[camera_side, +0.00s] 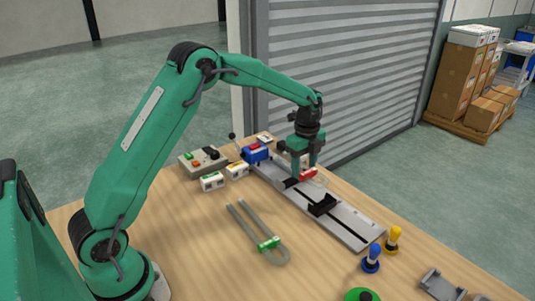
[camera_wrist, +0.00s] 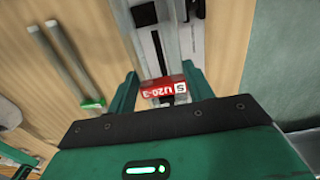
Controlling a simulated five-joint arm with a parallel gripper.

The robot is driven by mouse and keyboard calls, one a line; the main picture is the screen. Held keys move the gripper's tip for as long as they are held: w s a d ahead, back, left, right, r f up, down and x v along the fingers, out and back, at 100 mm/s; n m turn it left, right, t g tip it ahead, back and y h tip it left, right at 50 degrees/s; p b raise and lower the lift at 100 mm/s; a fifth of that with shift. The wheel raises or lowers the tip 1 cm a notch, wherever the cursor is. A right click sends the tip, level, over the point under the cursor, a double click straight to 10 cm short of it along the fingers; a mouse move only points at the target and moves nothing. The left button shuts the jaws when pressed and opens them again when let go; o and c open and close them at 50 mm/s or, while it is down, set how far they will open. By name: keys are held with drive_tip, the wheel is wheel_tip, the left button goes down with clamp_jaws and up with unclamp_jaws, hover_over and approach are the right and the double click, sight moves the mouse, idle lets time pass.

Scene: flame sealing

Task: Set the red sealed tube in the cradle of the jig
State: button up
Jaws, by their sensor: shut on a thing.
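My gripper (camera_side: 306,168) points down over the jig and is shut on the red sealed tube (camera_side: 309,174). In the wrist view the tube's red label (camera_wrist: 164,88), with white lettering, sits between the two green fingers of my gripper (camera_wrist: 160,82). The rest of the tube is hard to make out. The jig (camera_side: 355,232) is a long grey plate with dark slots; it also shows in the wrist view (camera_wrist: 182,35). A black block (camera_side: 322,205) on it looks like the cradle. I cannot tell whether the tube touches the jig.
A grey U-shaped tube with a green label (camera_side: 268,243) lies left of the jig. A blue block (camera_side: 256,153) stands at the jig's far end, near a control box (camera_side: 203,160) and small labelled boxes (camera_side: 213,181). Blue (camera_side: 371,259) and yellow (camera_side: 392,240) knobs stand at the near right.

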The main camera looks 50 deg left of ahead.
drive_tip(key=shift+f, duration=3)
drive_tip(key=shift+f, duration=0.1)
drive_tip(key=o, duration=1.1)
wheel_tip(320, 180, up, 8)
drive_tip(key=shift+f, duration=0.1)
